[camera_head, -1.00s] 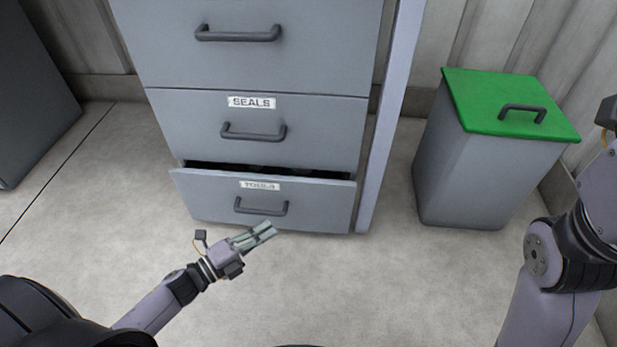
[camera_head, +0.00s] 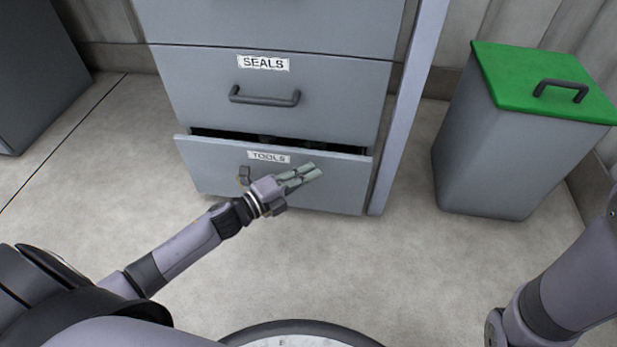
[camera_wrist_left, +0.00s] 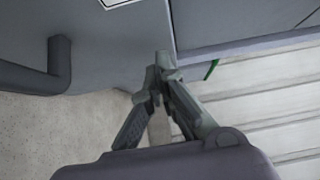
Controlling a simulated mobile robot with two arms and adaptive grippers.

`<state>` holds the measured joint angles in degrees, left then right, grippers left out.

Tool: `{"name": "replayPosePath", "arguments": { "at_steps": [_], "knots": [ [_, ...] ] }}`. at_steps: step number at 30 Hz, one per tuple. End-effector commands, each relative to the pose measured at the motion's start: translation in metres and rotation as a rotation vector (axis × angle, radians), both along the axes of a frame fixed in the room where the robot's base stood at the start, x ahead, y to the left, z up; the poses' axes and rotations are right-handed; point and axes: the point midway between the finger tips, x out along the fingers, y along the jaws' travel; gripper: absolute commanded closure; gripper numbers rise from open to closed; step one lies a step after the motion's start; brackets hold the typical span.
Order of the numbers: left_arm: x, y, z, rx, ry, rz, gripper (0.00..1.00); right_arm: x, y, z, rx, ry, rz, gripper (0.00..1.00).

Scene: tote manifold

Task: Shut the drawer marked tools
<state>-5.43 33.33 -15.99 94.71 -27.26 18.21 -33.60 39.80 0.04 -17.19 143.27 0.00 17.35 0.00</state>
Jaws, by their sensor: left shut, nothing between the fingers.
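The tools drawer (camera_head: 220,168) is the bottom drawer of the grey cabinet, marked by a white TOOLS label (camera_head: 268,157). It stands slightly open, with a dark gap along its top and some dark contents showing. My left gripper (camera_head: 316,171) is shut and empty in front of the drawer's face, right of the label, and hides the drawer's handle in the head view. In the left wrist view the fingertips (camera_wrist_left: 160,62) are near the drawer front's edge, and a dark handle (camera_wrist_left: 60,62) shows at left. Whether they touch the front I cannot tell. My right gripper is out of view.
The closed SEALS drawer (camera_head: 200,90) with its handle (camera_head: 264,96) is directly above. A grey bin (camera_head: 490,150) with a green lid (camera_head: 535,75) stands to the right. The floor (camera_head: 400,265) before the cabinet is clear.

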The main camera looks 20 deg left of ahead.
Motion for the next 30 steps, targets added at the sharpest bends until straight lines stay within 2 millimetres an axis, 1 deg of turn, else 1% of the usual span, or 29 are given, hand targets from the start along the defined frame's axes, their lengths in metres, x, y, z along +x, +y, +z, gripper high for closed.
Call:
{"name": "replayPosePath", "arguments": {
  "at_steps": [1,3,14,17,21,24,27,30],
  "knots": [
    [0.004,0.001,-0.002,0.002,-0.001,0.000,1.00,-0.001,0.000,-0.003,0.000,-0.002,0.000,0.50],
    [0.006,0.002,-0.001,0.001,0.000,0.001,1.00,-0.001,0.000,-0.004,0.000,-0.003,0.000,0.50],
    [0.008,0.002,0.000,0.001,0.001,0.001,1.00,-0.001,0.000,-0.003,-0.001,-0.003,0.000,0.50],
    [0.017,0.004,0.002,0.000,-0.001,0.001,1.00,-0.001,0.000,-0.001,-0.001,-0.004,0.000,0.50],
    [0.040,0.010,0.002,0.000,-0.001,0.002,1.00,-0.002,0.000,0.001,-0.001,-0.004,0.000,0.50],
    [0.052,0.013,0.001,0.000,-0.001,0.001,1.00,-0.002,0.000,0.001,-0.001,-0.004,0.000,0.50],
    [0.058,0.014,0.001,0.000,0.000,0.001,1.00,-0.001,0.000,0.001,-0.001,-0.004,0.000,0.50],
    [0.059,0.015,0.000,0.000,0.001,0.003,1.00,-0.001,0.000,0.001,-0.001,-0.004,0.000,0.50]
  ]
}}
